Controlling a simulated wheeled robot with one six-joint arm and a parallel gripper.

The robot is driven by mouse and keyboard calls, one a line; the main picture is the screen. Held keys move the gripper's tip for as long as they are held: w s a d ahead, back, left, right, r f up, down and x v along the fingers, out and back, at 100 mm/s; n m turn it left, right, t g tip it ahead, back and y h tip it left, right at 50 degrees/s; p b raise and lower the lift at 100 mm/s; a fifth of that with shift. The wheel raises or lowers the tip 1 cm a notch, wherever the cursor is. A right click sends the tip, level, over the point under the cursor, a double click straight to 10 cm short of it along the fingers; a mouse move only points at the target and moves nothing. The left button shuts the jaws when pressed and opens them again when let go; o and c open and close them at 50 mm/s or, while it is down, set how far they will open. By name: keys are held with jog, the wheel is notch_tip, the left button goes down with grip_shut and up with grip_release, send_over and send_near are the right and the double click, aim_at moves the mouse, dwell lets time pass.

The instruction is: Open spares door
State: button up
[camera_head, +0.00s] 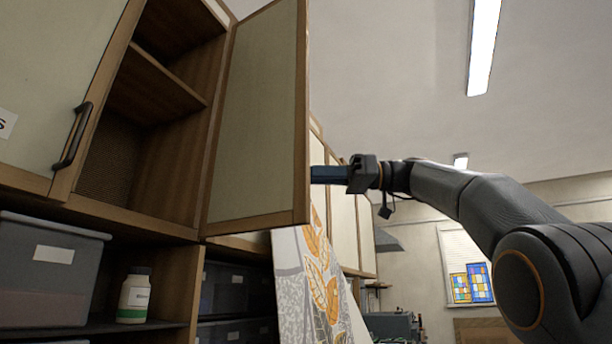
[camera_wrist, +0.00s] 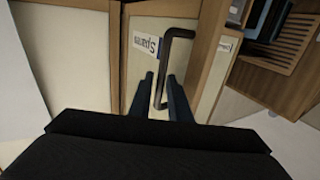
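The spares door (camera_head: 258,120) is a pale panel in a wooden frame. It stands swung well out from the upper cabinet, with the compartment behind it exposed. Its outer face and handle are hidden in the head view. In the wrist view its label (camera_wrist: 146,42) reads "Spares", turned round, beside a dark bar handle (camera_wrist: 180,34). My gripper (camera_head: 318,175) is at the free edge of the door, on its outer side. In the wrist view the fingers (camera_wrist: 163,88) stand apart on either side of the handle bar, with a small gap visible.
The open compartment (camera_head: 150,85) has a shelf and looks empty. A closed door with a handle (camera_head: 72,135) is at the left. Below are a grey bin (camera_head: 45,270) and a white bottle (camera_head: 134,298). A leaf-patterned panel (camera_head: 312,275) stands below the open door.

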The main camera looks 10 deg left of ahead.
jog(key=v, duration=0.7)
jog(key=shift+d+p, duration=0.3)
jog(key=shift+d, duration=0.1)
jog(key=shift+w, duration=0.2)
